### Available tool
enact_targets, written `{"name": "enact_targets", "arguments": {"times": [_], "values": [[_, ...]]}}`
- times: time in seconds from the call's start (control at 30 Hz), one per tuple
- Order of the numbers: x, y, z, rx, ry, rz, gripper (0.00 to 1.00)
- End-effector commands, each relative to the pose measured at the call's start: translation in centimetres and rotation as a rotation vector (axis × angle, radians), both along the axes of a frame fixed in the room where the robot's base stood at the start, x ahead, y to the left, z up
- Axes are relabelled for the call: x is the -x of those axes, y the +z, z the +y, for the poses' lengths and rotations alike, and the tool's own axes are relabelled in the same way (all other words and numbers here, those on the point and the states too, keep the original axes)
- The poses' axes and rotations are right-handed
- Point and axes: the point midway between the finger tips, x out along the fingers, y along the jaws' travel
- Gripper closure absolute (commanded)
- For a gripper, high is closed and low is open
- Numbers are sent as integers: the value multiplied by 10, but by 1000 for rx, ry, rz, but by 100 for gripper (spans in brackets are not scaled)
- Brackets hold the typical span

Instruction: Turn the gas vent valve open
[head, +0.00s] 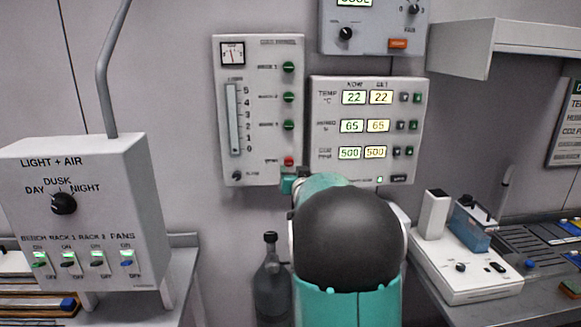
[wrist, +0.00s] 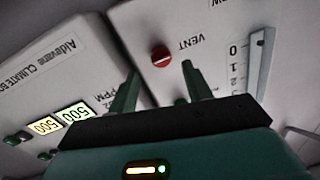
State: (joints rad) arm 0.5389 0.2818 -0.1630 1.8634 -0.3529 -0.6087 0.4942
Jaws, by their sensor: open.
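The gas vent valve is a small round red knob (head: 289,161) low on the white wall panel with the gauge and level scale. In the wrist view, the red knob (wrist: 161,56) shows beside the upside-down word VENT, with a lighter line across its face. My gripper (wrist: 160,70) is open and empty, its two dark green fingers pointing at the panel. The knob appears in the gap just beyond the fingertips, and I see no contact. In the head view my gripper (head: 290,184) is just below the knob, its fingers mostly hidden by my arm.
A climate display panel (head: 368,100) with lit numbers and buttons adjoins on the right. Green knobs (head: 289,97) sit above the red one. A light and air switch box (head: 80,215) stands at left. A dark bottle (head: 270,283) stands below, left of my arm.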

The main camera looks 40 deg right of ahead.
Motion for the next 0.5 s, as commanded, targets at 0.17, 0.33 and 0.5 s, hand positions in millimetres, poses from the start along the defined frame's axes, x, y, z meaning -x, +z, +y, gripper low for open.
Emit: {"name": "enact_targets", "arguments": {"times": [0.17,0.33,0.5], "values": [[-28,0,-15,0,2,0,51],[-41,0,-22,0,3,0,51],[-43,1,-23,0,3,0,51]]}}
